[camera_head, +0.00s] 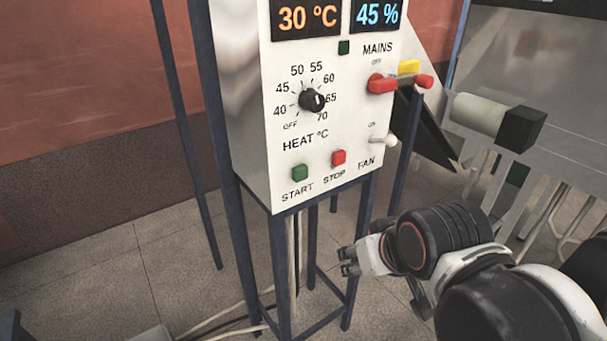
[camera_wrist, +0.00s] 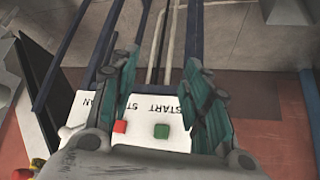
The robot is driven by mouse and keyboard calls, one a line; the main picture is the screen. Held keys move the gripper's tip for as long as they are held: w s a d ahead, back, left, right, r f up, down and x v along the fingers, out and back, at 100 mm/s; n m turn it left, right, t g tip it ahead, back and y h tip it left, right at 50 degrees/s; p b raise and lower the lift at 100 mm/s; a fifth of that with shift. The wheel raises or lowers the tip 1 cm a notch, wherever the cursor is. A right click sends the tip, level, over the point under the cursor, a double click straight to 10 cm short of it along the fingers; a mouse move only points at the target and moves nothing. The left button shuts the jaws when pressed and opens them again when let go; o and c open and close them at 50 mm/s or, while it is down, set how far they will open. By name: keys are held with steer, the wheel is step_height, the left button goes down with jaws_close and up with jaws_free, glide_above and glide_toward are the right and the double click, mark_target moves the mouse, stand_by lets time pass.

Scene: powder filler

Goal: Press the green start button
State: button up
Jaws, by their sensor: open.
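The green start button (camera_head: 300,173) is at the lower left of a white control panel (camera_head: 262,110), above the label START. The red stop button (camera_head: 338,158) is just right of it. In the wrist view the green button (camera_wrist: 161,131) and the red button (camera_wrist: 120,127) show between the finger bases, with the panel upside down. My gripper (camera_head: 349,262) is open and empty, below and right of the buttons, apart from the panel. In the wrist view its fingers (camera_wrist: 160,85) are spread wide.
The panel also has a heat knob (camera_head: 312,100), a red mains handle (camera_head: 383,84) and a white fan switch (camera_head: 385,140). Dark blue frame legs (camera_head: 281,270) stand below it. A grey machine with a cylinder (camera_head: 480,115) stands at right. Cables (camera_head: 225,313) lie on the floor.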

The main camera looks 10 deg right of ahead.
steer(key=shift+c, duration=0.5)
jaws_close()
stand_by(0.9)
